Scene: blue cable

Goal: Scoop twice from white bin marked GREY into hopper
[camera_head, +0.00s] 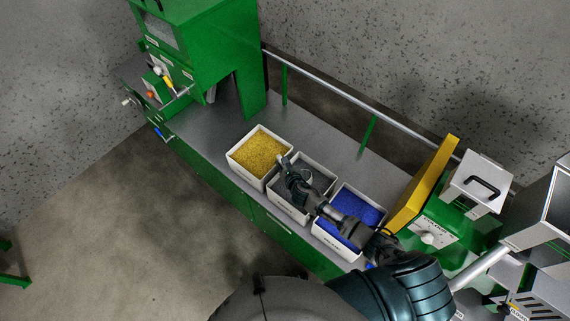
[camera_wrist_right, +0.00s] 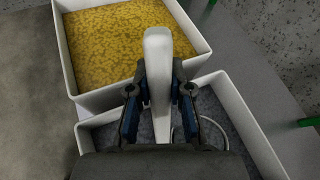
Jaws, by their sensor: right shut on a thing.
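The white bin with grey material (camera_head: 283,205) is the middle of three bins on the bench. In the right wrist view its white wall (camera_wrist_right: 250,125) runs down the right side. My right gripper (camera_head: 288,166) is over this bin, and in the right wrist view (camera_wrist_right: 159,88) it is shut on a pale upright handle (camera_wrist_right: 158,60), apparently the scoop's. The scoop's bowl is hidden or unclear. A thin pale curved edge shows over the grey material beside the fingers; I cannot tell what it belongs to. I cannot tell which part is the hopper. My left gripper is not in view.
A bin of yellow pellets (camera_head: 258,152) stands to the left and one of blue pellets (camera_head: 353,208) to the right. A green machine (camera_head: 222,45) stands at the bench's far left end. A yellow panel (camera_head: 424,182) and green unit stand at right. A rail (camera_head: 340,97) runs behind.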

